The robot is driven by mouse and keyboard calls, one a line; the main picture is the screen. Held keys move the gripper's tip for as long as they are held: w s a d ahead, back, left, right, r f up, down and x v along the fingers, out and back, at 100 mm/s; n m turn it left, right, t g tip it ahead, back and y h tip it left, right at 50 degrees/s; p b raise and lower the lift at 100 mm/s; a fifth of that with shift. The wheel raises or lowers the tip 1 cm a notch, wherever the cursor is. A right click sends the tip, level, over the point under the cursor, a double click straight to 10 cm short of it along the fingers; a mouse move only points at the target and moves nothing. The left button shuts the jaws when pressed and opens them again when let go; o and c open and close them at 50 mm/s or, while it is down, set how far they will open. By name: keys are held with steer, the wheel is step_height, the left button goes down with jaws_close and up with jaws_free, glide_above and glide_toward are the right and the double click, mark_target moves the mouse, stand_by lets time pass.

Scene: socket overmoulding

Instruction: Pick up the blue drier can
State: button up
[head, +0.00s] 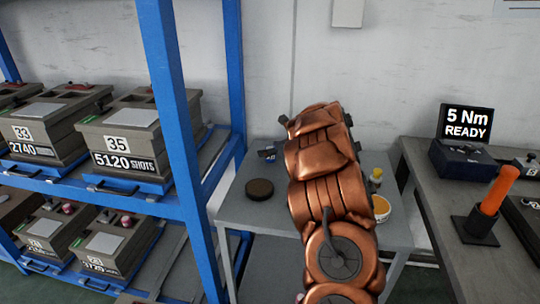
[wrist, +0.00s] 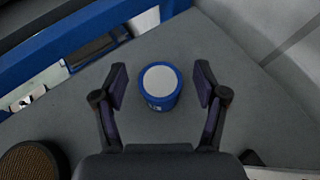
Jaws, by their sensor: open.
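The blue drier can (wrist: 155,101) stands upright on the grey table, with a pale round top, in the wrist view. My gripper (wrist: 160,84) is open, with one finger to the left and one to the right of the can. A gap shows between each finger and the can, and I cannot tell how far above the table the fingertips are.
A dark brown round disc (head: 259,189) lies on the small grey table (head: 245,212). A blue-framed rack (head: 172,110) with grey boxes stands close on the left. A yellow-orange tub (head: 381,207) sits right of my arm. A bench with a torque display (head: 466,124) is farther right.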

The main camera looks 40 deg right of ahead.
steer(key=c, duration=1.3)
steer(key=shift+o, duration=0.2)
